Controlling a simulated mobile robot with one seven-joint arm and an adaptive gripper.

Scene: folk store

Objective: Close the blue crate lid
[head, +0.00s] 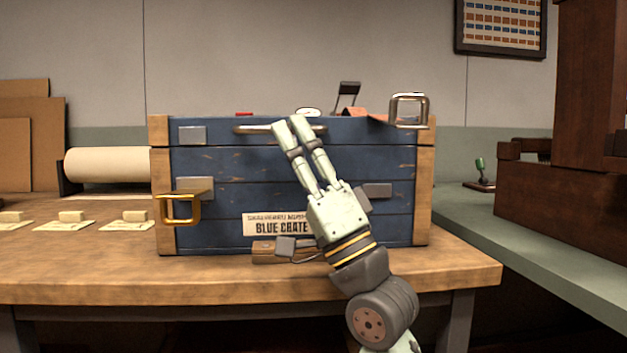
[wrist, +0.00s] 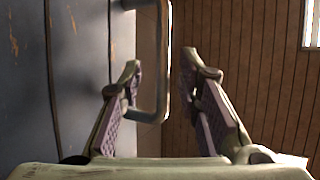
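The blue crate (head: 230,168) stands on the wooden table with its labelled front toward me. Its top blue band (head: 350,131) lies flush above the front, divided from it by a thin seam; I cannot tell whether this is the lid. A metal bar handle (head: 248,129) crosses this band. My gripper (head: 287,122) reaches up to the handle. In the wrist view my gripper (wrist: 165,80) is open, with the handle (wrist: 163,50) between its fingers, the left one close to it. A gold latch loop (head: 182,208) hangs at the front left. A silver loop (head: 409,97) stands up at the top right.
A white disc (head: 308,112), a dark angled piece (head: 346,94) and an orange-brown piece (head: 372,117) show at the crate's top edge. A paper roll (head: 108,165) and several small cards lie to the left. A green counter (head: 478,215) runs along the right.

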